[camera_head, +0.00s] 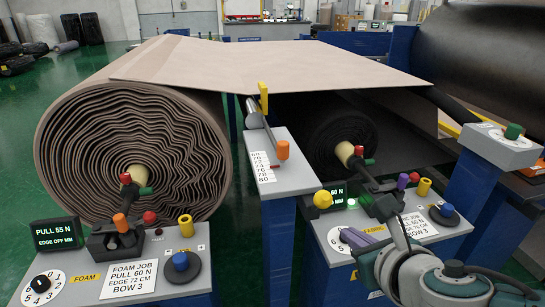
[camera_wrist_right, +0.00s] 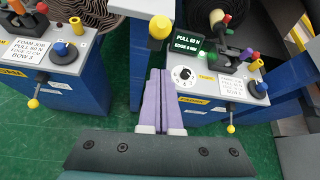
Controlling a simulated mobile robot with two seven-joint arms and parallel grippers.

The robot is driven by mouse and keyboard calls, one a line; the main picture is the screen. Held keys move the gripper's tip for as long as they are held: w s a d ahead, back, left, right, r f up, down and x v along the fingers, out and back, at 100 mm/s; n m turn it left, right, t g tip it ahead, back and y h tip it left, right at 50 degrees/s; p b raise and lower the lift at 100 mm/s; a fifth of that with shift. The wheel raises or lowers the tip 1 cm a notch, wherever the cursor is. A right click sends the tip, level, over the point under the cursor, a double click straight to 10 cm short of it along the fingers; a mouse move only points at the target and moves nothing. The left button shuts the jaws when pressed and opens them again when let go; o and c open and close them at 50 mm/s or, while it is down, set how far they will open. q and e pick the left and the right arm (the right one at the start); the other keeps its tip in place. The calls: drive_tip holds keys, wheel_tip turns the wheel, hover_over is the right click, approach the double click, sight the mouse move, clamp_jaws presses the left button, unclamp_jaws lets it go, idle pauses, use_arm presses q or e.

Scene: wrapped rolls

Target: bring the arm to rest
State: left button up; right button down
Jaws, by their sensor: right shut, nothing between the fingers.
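My right arm (camera_head: 425,275), teal and grey, comes in at the lower right of the head view. Its gripper (camera_head: 358,238) has purple fingers that are shut with nothing between them, over the front left of the fabric panel (camera_head: 395,240). In the right wrist view the closed fingers (camera_wrist_right: 160,98) point away, between the foam panel (camera_wrist_right: 85,62) on the left and the fabric panel (camera_wrist_right: 235,98) on the right. The fabric panel's dial (camera_wrist_right: 183,73) lies just right of the fingertips. My left gripper is not in view.
A yellow knob (camera_head: 322,199) and post with a scale (camera_head: 262,168) stand close by the gripper. Levers (camera_head: 372,185) rise from the fabric panel. A brown foam roll (camera_head: 130,140) and dark roll (camera_head: 340,135) stand behind. Green floor (camera_wrist_right: 110,145) shows between the blue stands.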

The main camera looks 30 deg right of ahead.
idle(0.5)
drive_tip(key=s+a+r+m+g+y, duration=0.1)
drive_tip(key=s+a+r+m+g, duration=0.15)
drive_tip(key=s+m, duration=0.6)
drive_tip(key=s+a+r+m+g+y, duration=0.15)
drive_tip(key=s+a+m, duration=0.25)
drive_tip(key=m, duration=0.9)
drive_tip(key=s+a+r+m+g+y, duration=0.1)
drive_tip(key=s+a+r+m+g, duration=0.25)
drive_tip(key=s+m, duration=0.45)
wheel_tip(320, 180, up, 21)
drive_tip(key=w+m+p, duration=0.1)
drive_tip(key=m+p, duration=0.2)
drive_tip(key=p, duration=1.8)
drive_tip(key=shift+w+a, duration=0.15)
drive_tip(key=shift+w, duration=0.15)
drive_tip(key=shift+f, duration=0.1)
